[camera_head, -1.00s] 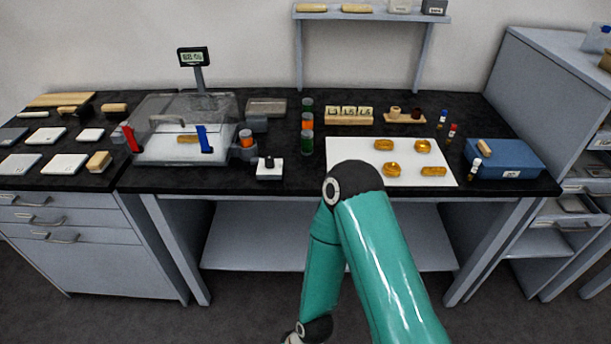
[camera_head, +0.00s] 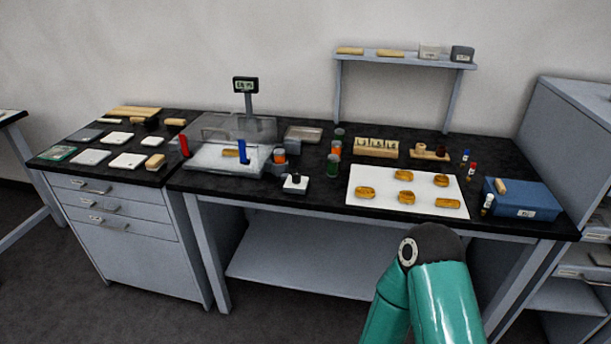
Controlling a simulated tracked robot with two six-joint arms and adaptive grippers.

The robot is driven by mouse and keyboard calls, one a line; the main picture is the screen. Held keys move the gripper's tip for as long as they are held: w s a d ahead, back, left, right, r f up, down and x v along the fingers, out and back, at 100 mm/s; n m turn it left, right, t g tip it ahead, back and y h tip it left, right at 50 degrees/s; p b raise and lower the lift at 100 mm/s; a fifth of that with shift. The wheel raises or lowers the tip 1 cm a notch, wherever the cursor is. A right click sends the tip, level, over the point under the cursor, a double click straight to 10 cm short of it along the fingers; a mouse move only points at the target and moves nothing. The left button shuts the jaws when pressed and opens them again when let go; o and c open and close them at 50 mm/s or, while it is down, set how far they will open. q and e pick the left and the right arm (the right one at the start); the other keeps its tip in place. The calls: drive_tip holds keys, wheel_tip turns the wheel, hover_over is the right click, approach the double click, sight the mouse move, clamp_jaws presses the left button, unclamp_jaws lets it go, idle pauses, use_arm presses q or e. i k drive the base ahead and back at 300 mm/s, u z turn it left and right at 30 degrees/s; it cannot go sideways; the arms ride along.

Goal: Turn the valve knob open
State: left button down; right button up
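The likeliest valve knob is a small dark knob on a white block (camera_head: 295,184) at the front edge of the black-topped bench (camera_head: 330,200); its setting is too small to read. Just behind it, beside the clear chamber (camera_head: 213,133), a dark grey fitting (camera_head: 276,170) carries an orange-banded jar (camera_head: 280,155). The chamber has a red handle (camera_head: 184,147) and a blue handle (camera_head: 242,152) at its front. One of my teal arms shows at the lower right, in front of the bench. Neither gripper is in view.
A white mat (camera_head: 360,204) holds several gilt pieces. A blue box (camera_head: 522,198) stands at the right end. Jars (camera_head: 333,165), a display on a post (camera_head: 245,85) and white tiles (camera_head: 90,157) stand or lie around the chamber. An open lower shelf (camera_head: 300,268) runs beneath.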

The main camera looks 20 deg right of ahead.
sight(296, 177)
drive_tip(key=i, duration=1)
